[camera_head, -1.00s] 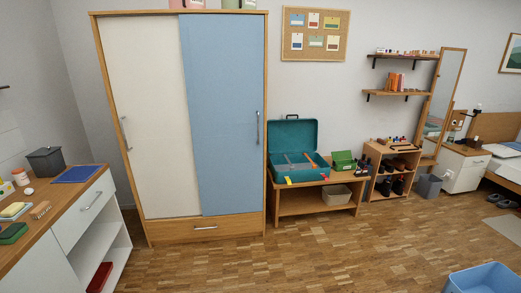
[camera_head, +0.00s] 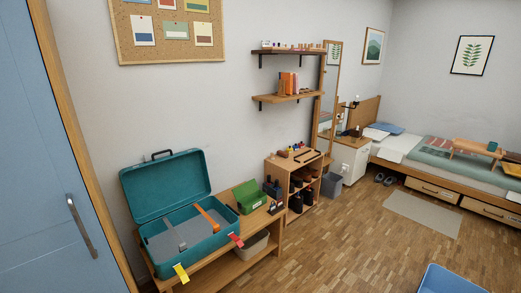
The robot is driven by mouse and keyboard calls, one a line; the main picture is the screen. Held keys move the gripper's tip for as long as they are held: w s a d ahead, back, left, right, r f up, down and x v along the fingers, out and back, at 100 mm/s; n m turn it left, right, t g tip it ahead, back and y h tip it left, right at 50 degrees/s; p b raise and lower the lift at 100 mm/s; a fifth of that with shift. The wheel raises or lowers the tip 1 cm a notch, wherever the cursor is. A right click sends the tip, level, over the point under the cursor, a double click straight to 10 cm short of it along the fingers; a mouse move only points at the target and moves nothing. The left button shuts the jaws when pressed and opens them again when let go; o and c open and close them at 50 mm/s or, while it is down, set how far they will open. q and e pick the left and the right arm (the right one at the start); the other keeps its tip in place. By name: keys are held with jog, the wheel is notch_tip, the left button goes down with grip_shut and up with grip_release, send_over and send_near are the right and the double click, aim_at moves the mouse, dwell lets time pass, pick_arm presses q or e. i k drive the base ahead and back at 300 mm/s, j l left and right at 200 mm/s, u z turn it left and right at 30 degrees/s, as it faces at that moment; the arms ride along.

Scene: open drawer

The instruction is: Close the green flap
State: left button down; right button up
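A small green box (camera_head: 250,197) stands on the wooden bench (camera_head: 216,267), to the right of the teal case. Its upper part looks raised or sloped, but it is too small to tell how far its flap is open. The teal case (camera_head: 183,253) is open, with its lid (camera_head: 165,186) standing up at the back near the wall. A grey strap and an orange strap lie across the inside of the case. A yellow tag and a red tag hang at its front. Neither of my grippers is in view.
A shoe shelf (camera_head: 294,165) stands right of the bench, with a grey bin (camera_head: 331,186) past it. The blue wardrobe (camera_head: 62,160) is at the left. A blue tub (camera_head: 450,281) stands on the floor at the lower right. The wooden floor (camera_head: 340,245) before the bench is clear.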

aim_at(244, 190)
jog(key=i+l+z, duration=0.15)
jog(key=i+z, duration=0.15)
jog(key=i, duration=0.4)
jog(key=i+z, duration=0.25)
jog(key=i, duration=0.5)
jog(key=i+l+u, duration=0.2)
jog(key=i+u, duration=0.2)
jog(key=i+l+u, duration=1)
jog(key=i+l, duration=0.15)
jog(key=l, duration=0.2)
